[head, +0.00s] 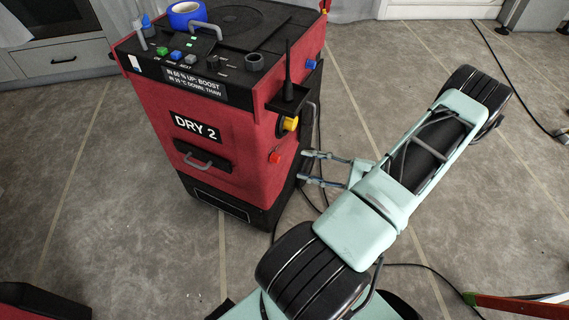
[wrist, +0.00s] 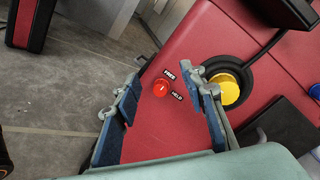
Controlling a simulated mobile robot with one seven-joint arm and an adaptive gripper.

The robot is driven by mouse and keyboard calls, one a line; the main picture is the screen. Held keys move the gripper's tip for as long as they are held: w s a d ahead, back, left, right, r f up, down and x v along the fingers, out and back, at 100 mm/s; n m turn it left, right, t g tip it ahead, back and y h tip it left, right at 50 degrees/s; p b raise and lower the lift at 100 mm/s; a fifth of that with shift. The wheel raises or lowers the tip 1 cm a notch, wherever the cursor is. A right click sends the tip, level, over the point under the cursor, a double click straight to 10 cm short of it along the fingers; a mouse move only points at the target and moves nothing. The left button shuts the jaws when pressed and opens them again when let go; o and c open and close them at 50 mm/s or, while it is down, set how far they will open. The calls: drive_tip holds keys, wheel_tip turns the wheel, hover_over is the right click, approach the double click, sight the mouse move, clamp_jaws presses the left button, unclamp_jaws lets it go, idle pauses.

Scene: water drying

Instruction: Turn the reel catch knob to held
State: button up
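The red catch knob (head: 274,157) sits low on the side of the red and black DRY 2 machine (head: 214,160). In the wrist view the red knob (wrist: 161,88) is next to the labels FREE, above it, and HELD, to its lower right. A small pale mark shows on the knob, but I cannot tell which label it points to. My gripper (head: 303,166) is open and faces the machine's side. In the wrist view my gripper (wrist: 163,78) has a blue-padded finger on each side of the knob, apart from it, with nothing held.
A yellow knob (wrist: 228,88) on a black round base is just right of my right finger in the wrist view. A black antenna (head: 288,72) stands above it on a small shelf. Cables run over the floor. Blue tape (head: 187,14) lies on top of the machine.

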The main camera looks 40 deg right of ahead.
sight(279, 160)
wheel_tip(279, 160, down, 6)
drive_tip(key=d+m+t+h+b, duration=0.1)
drive_tip(key=d+m+h, duration=0.1)
drive_tip(key=m, duration=0.1)
drive_tip(key=x, duration=0.7)
drive_tip(key=b+x, duration=0.1)
drive_tip(key=x, duration=0.2)
drive_tip(key=shift+w+r, duration=0.3)
drive_tip(key=shift+w, duration=0.05)
clamp_jaws()
